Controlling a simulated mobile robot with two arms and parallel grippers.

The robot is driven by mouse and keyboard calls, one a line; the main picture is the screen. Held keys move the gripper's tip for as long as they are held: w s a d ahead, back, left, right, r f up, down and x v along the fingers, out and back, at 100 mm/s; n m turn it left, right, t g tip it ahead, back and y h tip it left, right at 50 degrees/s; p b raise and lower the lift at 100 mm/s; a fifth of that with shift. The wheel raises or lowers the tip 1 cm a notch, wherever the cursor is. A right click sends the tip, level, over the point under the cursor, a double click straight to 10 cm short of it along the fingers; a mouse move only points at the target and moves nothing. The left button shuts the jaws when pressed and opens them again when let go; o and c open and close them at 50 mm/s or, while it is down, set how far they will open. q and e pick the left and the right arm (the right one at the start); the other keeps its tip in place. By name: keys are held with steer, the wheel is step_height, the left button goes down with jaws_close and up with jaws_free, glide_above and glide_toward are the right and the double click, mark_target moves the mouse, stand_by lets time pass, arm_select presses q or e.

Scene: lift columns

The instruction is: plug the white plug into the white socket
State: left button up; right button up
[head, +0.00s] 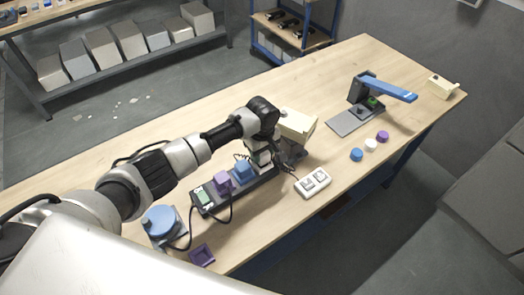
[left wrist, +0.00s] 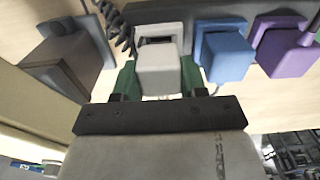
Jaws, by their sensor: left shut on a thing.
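The white plug (left wrist: 160,75) is held between the green fingers of my left gripper (left wrist: 158,84), which is shut on it. In the left wrist view it lines up with the white socket (left wrist: 157,29), and a dark band shows between them. I cannot tell whether the plug is seated. In the head view my left gripper (head: 262,158) points down at the far end of the dark power strip (head: 211,206), and the plug and socket are mostly hidden there. My right gripper is not in view.
A blue plug (head: 243,170) and a purple plug (head: 222,182) stand on the strip. A cream block (head: 298,125) is close beside my wrist. A white two-button box (head: 313,183), a blue-handled press (head: 388,88) and a purple tray (head: 202,255) are nearby. The table's back is clear.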

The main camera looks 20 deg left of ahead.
arm_select(q)
steer(key=shift+f, duration=0.55)
stand_by(0.4)
steer(key=o, duration=1.1)
steer(key=shift+o, duration=0.2)
step_height(320, 180, up, 5)
steer(key=p, duration=0.5)
steer(key=shift+p, duration=0.3)
steer(key=shift+r+p, duration=0.75)
steer(key=shift+r, duration=0.3)
steer(key=shift+f, duration=0.1)
